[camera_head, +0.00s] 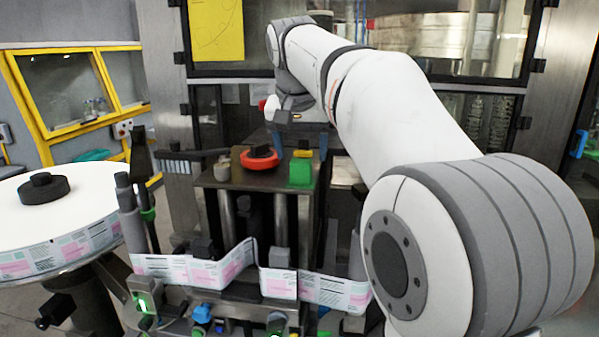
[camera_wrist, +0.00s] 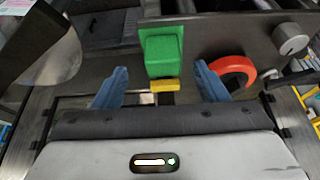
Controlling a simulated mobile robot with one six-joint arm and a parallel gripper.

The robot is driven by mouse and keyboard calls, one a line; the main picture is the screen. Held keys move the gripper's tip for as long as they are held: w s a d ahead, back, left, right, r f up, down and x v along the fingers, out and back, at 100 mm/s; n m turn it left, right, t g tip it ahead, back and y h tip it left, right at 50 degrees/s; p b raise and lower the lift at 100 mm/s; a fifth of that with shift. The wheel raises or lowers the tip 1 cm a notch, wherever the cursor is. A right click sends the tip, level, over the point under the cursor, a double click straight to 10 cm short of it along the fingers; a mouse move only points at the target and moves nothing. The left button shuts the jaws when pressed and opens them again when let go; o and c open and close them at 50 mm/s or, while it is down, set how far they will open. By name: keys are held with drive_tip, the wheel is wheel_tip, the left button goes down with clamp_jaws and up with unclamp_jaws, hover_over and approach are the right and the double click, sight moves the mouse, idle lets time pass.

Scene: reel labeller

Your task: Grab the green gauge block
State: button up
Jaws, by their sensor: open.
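The green gauge block (camera_head: 300,172) stands on the dark top plate of the labeller, near its right edge in the head view. In the wrist view the green block (camera_wrist: 161,52) is upright in the picture, ahead of and between my fingers. My gripper (camera_wrist: 158,88) is open, with its two blue fingers apart and nothing between them. The block lies beyond the fingertips, and I see no contact. In the head view my gripper (camera_head: 292,112) is above and behind the plate, small and partly hidden by my arm.
A red ring (camera_head: 259,158) lies left of the block on the plate (camera_head: 235,178); in the wrist view the ring (camera_wrist: 234,72) is close to the right finger. A grey knob (camera_head: 222,168) stands farther left. A small yellow piece (camera_wrist: 165,85) sits just below the block in the wrist view.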

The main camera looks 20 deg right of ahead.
sight(300, 162)
drive_tip(key=x, duration=0.5)
drive_tip(key=shift+w+a+p, duration=0.1)
drive_tip(key=shift+w+p, duration=0.1)
drive_tip(key=shift+p, duration=0.15)
drive_tip(key=shift+c, duration=0.5)
drive_tip(key=shift+r, duration=0.1)
drive_tip(key=c, duration=1.1)
drive_tip(key=shift+r, duration=0.1)
